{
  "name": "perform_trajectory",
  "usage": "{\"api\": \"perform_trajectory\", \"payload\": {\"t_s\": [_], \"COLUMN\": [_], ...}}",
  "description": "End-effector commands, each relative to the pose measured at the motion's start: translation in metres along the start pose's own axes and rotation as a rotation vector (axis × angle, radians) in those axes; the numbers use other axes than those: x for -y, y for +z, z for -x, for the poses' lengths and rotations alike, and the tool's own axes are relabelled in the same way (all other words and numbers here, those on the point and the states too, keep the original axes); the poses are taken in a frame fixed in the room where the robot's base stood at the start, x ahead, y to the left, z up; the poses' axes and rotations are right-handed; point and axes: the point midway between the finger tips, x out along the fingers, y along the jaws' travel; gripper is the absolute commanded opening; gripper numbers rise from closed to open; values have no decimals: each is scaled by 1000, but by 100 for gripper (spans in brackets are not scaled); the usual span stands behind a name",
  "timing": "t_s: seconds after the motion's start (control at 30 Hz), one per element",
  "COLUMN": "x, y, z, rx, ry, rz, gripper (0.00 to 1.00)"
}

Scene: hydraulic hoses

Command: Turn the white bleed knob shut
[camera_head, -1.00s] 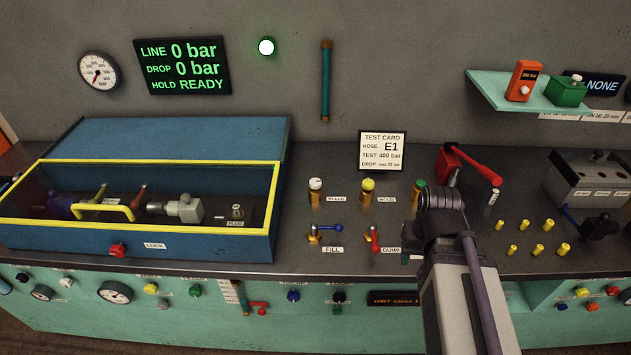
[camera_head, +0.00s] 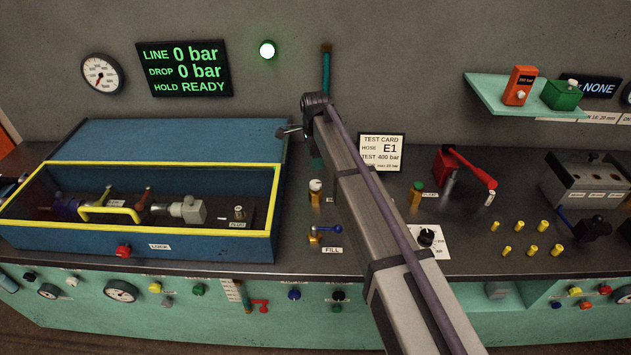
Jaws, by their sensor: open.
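The white bleed knob (camera_head: 316,186) sits on its brass valve body on the bench, right of the blue box. It stands clear in view, while the arm covers part of the label beside it. My arm reaches up from the lower right, and its wrist is above and behind the knob in the picture.
The blue-handled fill valve (camera_head: 325,230) stands in front of the knob. The yellow-rimmed blue box (camera_head: 140,245) is to the left. A green knob (camera_head: 417,187) and a red lever (camera_head: 470,165) stand to the right. The display reads 0 bar.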

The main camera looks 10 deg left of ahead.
Motion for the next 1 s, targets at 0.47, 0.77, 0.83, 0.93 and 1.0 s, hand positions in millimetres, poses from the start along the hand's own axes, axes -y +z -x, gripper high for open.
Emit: {"api": "perform_trajectory", "payload": {"t_s": [0.47,0.77,0.83,0.93,1.0], "x": [-1,-1,-1,-1,-1], "y": [-1,-1,-1,-1,-1], "z": [-77,-111,-109,-108,-108], "rx": [0,0,0,0,0], "ry": [0,0,0,0,0], "rz": [3,4,4,4,4], "gripper": [69,69,69,69,66]}}
